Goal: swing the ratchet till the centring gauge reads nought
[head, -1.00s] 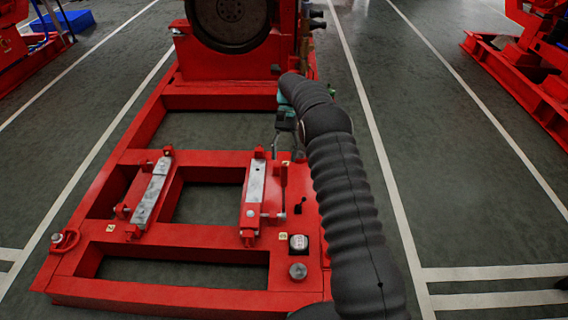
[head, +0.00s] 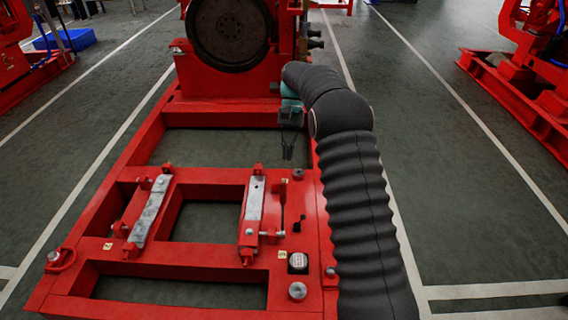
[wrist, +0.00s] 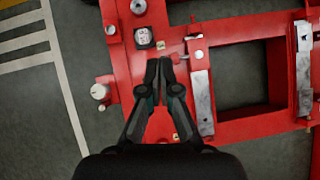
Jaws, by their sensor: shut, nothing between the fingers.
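The gauge (head: 298,262) is a small block with a pale face on the red frame's right side. It also shows in the wrist view (wrist: 143,37), its reading too small to make out. A small black lever (head: 300,222) stands on the plate just beyond it; I cannot tell whether this is the ratchet. My gripper (head: 288,154) is shut and empty, beyond the lever. In the wrist view its fingertips (wrist: 158,62) overlie the plate near the gauge and hide part of it.
A second rail (head: 150,208) lies to the left across an opening in the red frame. The engine's flywheel (head: 229,32) stands at the far end. A round silver bolt (head: 297,291) is near the gauge.

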